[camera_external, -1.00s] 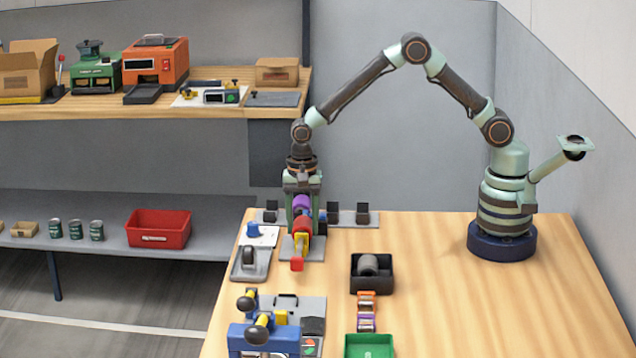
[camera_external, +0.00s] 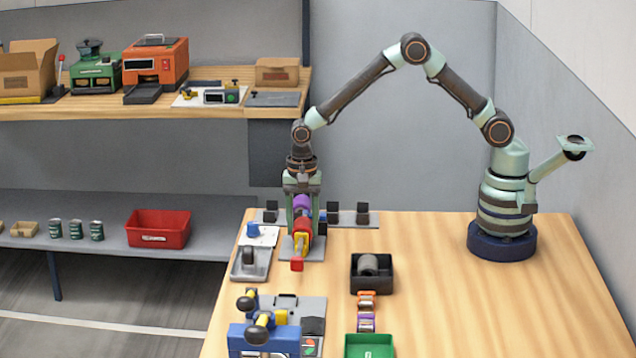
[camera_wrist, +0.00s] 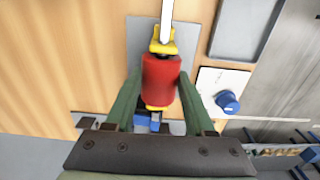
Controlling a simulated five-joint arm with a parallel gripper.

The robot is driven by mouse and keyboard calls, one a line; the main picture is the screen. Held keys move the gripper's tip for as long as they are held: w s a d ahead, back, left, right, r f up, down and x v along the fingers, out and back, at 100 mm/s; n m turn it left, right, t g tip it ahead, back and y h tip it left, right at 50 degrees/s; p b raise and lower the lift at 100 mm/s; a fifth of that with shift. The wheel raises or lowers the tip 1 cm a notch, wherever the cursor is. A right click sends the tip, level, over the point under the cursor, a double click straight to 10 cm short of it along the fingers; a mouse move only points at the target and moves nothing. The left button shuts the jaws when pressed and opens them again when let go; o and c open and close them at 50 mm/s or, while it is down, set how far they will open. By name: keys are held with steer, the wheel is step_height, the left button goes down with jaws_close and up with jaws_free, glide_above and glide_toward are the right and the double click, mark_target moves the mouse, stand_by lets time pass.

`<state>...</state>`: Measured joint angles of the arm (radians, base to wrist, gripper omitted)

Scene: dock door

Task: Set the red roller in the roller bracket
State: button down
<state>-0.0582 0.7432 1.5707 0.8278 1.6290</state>
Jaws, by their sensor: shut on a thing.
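The red roller (camera_wrist: 161,80) is between the two green fingers of my gripper (camera_wrist: 158,92) in the wrist view, and my gripper is shut on it. In the external view the red roller (camera_external: 303,227) shows low between the fingers of my gripper (camera_external: 302,222). What looks like the roller bracket is a grey plate (camera_wrist: 143,42) with yellow parts (camera_wrist: 163,42) at the roller's ends. In the external view the yellow part (camera_external: 302,243) has a red end piece in front. A purple part shows behind the roller. I cannot tell whether the roller rests in the bracket or hangs just above it.
A black tray (camera_external: 372,286) with a grey roller stands to the right. Orange and purple parts (camera_external: 366,311) and a green tray (camera_external: 369,348) are nearer. A blue fixture (camera_external: 262,338) with black-knobbed handles stands front left. A blue knob (camera_wrist: 228,101) is beside the bracket. The table's right is clear.

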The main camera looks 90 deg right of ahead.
jaws_free()
stand_by(0.4)
steer(key=shift+r, duration=4.05)
steer(key=s+d+r+n+t, duration=0.2)
steer(key=s+r+n+t, duration=0.1)
steer(key=s+r+n, duration=0.7)
steer(key=s+r+n+t, duration=0.2)
steer(key=s+r+n, duration=0.1)
steer(key=s+n, duration=0.5)
steer(key=shift+s+d+t, duration=0.25)
steer(key=shift+d+t, duration=0.05)
steer(key=shift+d, duration=0.05)
